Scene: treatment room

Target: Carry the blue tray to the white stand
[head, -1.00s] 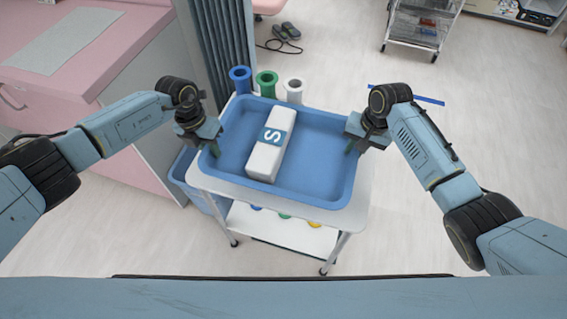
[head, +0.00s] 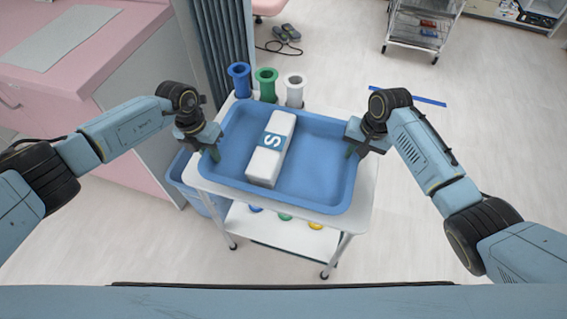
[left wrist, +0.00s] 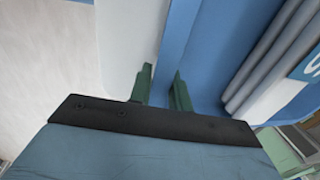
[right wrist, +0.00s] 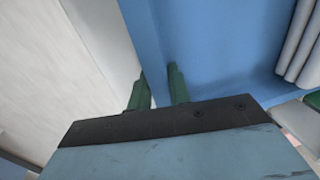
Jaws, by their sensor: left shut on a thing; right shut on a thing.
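The blue tray (head: 318,175) is over the top of the white wheeled stand (head: 363,195); I cannot tell whether it rests there or hangs just above. A white pack with a blue "S" label (head: 265,162) lies in the tray. My left gripper (head: 213,153) is shut on the tray's left rim, which shows between its fingers in the left wrist view (left wrist: 176,40). My right gripper (head: 351,152) is shut on the right rim, also seen in the right wrist view (right wrist: 146,30). The tray looks about level.
Blue (head: 239,78), green (head: 265,82) and white (head: 294,88) cups stand behind the tray. A blue bin (head: 182,178) is at the stand's left. A pink cabinet (head: 75,50) and grey curtain (head: 215,45) are left. A metal trolley (head: 420,30) stands back right.

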